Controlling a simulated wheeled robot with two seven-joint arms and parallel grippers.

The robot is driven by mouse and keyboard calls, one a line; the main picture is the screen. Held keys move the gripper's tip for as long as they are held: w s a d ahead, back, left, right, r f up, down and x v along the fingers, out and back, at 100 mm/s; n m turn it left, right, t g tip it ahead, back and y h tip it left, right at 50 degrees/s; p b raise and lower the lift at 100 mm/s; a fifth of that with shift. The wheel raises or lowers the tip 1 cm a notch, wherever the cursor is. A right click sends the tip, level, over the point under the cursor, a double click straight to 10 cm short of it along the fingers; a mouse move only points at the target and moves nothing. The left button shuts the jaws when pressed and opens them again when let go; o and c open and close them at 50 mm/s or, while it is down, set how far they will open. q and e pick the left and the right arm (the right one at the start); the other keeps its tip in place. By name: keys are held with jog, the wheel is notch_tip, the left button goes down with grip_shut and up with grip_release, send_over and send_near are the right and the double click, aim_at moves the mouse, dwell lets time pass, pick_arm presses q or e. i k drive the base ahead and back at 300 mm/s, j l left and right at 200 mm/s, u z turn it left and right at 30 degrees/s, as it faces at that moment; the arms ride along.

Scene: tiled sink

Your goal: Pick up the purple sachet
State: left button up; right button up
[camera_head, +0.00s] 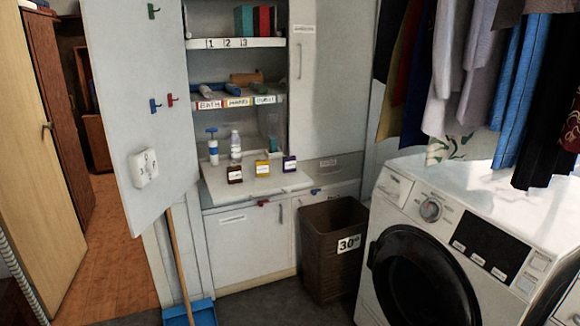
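The purple sachet (289,164) stands upright at the right end of a short row on the white pull-out shelf (215,187) of the open cabinet. It is small and dark purple, with a white label. To its left stand a yellow sachet (262,168) and a dark red-brown sachet (234,174). The three stand apart from one another. Neither of my grippers shows in the head view.
A blue-and-white bottle (213,150) and a clear bottle (235,147) stand behind the sachets. The open cabinet door (140,95) juts out at left. A broom handle (180,265), brown basket (325,275) and washing machine (450,235) stand lower down. Clothes hang at upper right.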

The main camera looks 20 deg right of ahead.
aim_at(289, 162)
jog(key=i+l, duration=0.4)
jog(key=i, duration=0.15)
jog(key=i+l, duration=0.4)
jog(key=i, duration=0.15)
jog(key=i+l, duration=0.4)
jog(key=i, duration=0.15)
jog(key=i+l, duration=0.4)
jog(key=i, duration=0.15)
jog(key=z, duration=0.05)
